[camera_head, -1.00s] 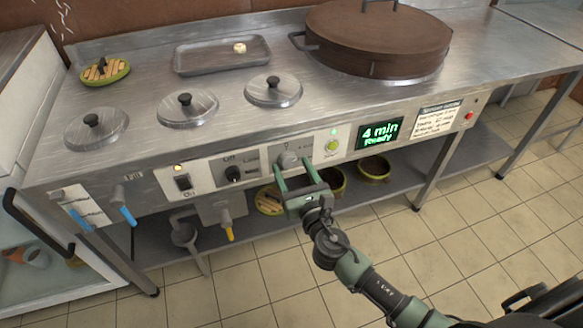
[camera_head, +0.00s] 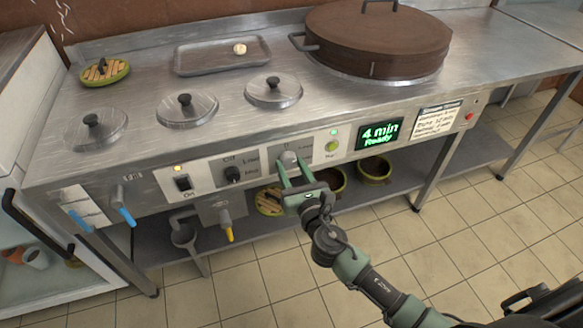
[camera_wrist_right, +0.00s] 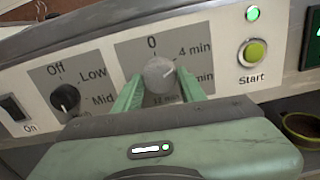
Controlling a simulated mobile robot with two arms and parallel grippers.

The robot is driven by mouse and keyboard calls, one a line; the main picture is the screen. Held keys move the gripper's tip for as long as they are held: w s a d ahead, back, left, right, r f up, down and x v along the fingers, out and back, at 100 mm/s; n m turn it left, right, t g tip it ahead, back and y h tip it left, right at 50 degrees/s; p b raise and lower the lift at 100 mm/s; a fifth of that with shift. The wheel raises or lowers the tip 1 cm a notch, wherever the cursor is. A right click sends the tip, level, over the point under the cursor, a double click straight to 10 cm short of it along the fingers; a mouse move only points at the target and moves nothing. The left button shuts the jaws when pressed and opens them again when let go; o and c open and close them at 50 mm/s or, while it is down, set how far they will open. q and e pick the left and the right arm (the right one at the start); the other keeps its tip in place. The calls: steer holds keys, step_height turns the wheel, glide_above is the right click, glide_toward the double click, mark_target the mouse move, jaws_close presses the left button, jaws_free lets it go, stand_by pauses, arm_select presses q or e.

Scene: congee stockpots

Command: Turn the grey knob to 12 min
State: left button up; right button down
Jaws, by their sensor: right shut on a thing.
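The grey knob (camera_head: 289,157) is on the front panel of the steel counter, between the black knob and the start button. In the right wrist view the grey knob (camera_wrist_right: 158,74) has its pale mark towards "4 min"; "0" is above it, and a partly covered "12 min" label is below. My right gripper (camera_head: 291,166) is shut on the grey knob, one green finger on each side, as the right wrist view also shows (camera_wrist_right: 159,84). The display (camera_head: 380,134) reads "4 min Ready". My left gripper is not in view.
The black Off/Low/Mid knob (camera_wrist_right: 65,98) is left of the grey knob, with the on switch (camera_head: 183,182) further left. The green start button (camera_wrist_right: 253,52) is close on the right, under a lit green lamp (camera_wrist_right: 252,13). Lidded pots (camera_head: 273,92) are on the counter above.

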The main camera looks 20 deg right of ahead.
steer(key=shift+m, duration=0.7)
steer(key=m+b, duration=0.1)
steer(key=m, duration=0.4)
steer(key=shift+a, duration=0.1)
steer(key=m, duration=0.5)
steer(key=shift+m+b, duration=0.35)
steer(key=shift+m, duration=0.05)
steer(key=m, duration=0.4)
steer(key=shift+r+m, duration=0.1)
steer(key=shift+m, duration=0.2)
steer(key=m+p, duration=0.2)
steer(key=m, duration=0.2)
steer(key=shift+m, duration=0.4)
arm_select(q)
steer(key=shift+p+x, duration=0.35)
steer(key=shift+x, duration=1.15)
arm_select(e)
steer(key=shift+m, duration=0.9)
